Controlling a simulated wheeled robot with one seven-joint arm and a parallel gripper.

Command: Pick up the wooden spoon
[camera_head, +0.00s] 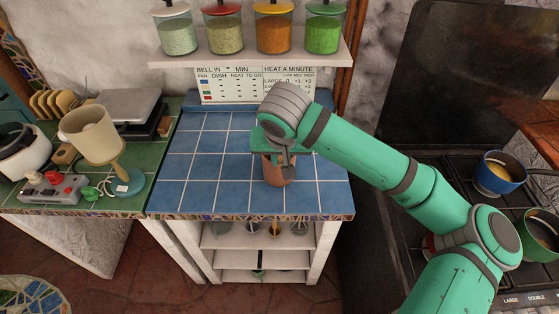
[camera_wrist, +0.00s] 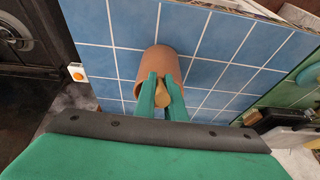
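A terracotta pot (camera_head: 279,174) stands on the blue tiled counter. It also shows in the wrist view (camera_wrist: 178,58), where its open mouth faces the camera. My gripper (camera_head: 284,157) is over the pot, with its fingers pointing down at the mouth. In the wrist view, the two green fingers of my gripper (camera_wrist: 161,85) reach into the pot's mouth. A light-brown wooden piece, apparently the wooden spoon (camera_wrist: 162,98), lies between them. It fills most of the gap, but I cannot tell whether both fingers press on it. The rest of the spoon is hidden.
A shelf (camera_head: 250,57) with several spice jars hangs behind the counter, above a printed sign (camera_head: 262,85). A green-tiled counter (camera_head: 120,205) with a beige lamp (camera_head: 90,134) is at left. A stove with a blue pot (camera_head: 499,173) is at right. Blue tiles left of the pot are clear.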

